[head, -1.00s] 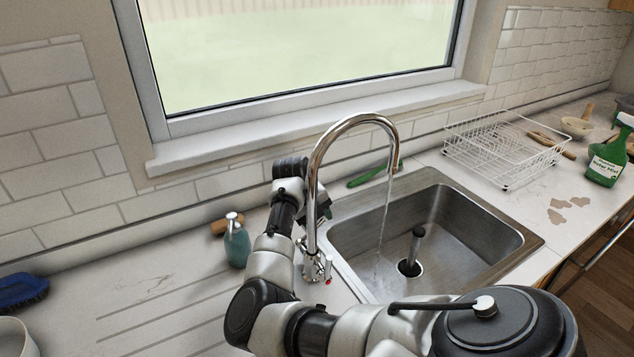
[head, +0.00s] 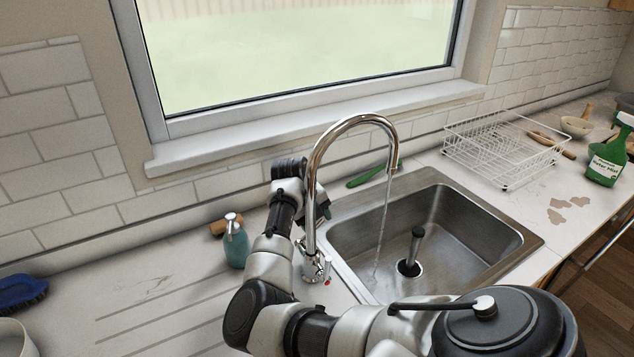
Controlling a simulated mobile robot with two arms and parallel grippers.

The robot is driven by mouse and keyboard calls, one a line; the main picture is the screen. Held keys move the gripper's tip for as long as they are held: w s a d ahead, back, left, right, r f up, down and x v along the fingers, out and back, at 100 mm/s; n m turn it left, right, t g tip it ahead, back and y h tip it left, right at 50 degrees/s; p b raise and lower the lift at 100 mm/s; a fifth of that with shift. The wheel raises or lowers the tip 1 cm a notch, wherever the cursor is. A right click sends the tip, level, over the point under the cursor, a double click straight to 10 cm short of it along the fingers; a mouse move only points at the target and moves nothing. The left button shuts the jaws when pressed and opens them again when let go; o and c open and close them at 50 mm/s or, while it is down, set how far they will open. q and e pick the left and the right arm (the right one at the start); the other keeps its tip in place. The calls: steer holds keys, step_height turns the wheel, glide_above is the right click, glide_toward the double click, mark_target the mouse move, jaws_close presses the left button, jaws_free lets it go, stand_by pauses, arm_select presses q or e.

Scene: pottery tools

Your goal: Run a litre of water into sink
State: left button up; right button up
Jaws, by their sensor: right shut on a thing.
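The chrome tap (head: 311,190) arches over the steel sink (head: 455,225). A thin stream of water (head: 385,215) runs from its spout into the basin. A small lever with a red mark (head: 328,270) is at the tap's base. My right gripper (head: 322,206) is at the tap's upright neck and shut there, its jaws partly hidden behind the neck; the exact contact cannot be seen. A dark upright cylinder (head: 415,248) stands at the drain (head: 409,268). No standing water shows clearly in the basin. My left gripper is not in view.
A teal soap bottle (head: 236,243) stands left of my arm. A green-handled tool (head: 371,175) lies behind the sink. A white wire rack (head: 503,150) and a green spray bottle (head: 606,165) are at right. A blue brush (head: 20,291) lies far left. The left drainer is mostly clear.

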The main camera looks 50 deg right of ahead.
steer(key=shift+w+a, duration=0.25)
steer(key=shift+a, duration=0.85)
steer(key=shift+o, duration=0.7)
steer(key=shift+w+a+r+p, duration=0.15)
steer(key=shift+a+r+p, duration=0.15)
steer(key=shift+a, duration=0.45)
steer(key=shift+w+a+r+p, duration=0.2)
steer(key=shift+a+p, duration=0.1)
steer(key=shift+a, duration=0.45)
steer(key=shift+w+a+r, duration=0.1)
steer(key=shift+a+r, duration=0.1)
steer(key=shift+a, duration=0.3)
steer(key=shift+a+r, duration=0.2)
steer(key=shift+a, duration=0.3)
steer(key=shift+c, duration=0.7)
step_height(320, 180, up, 8)
steer(key=p, duration=0.6)
steer(key=shift+w+d+r, duration=0.15)
steer(key=shift+w+d, duration=0.25)
steer(key=shift+r, duration=0.1)
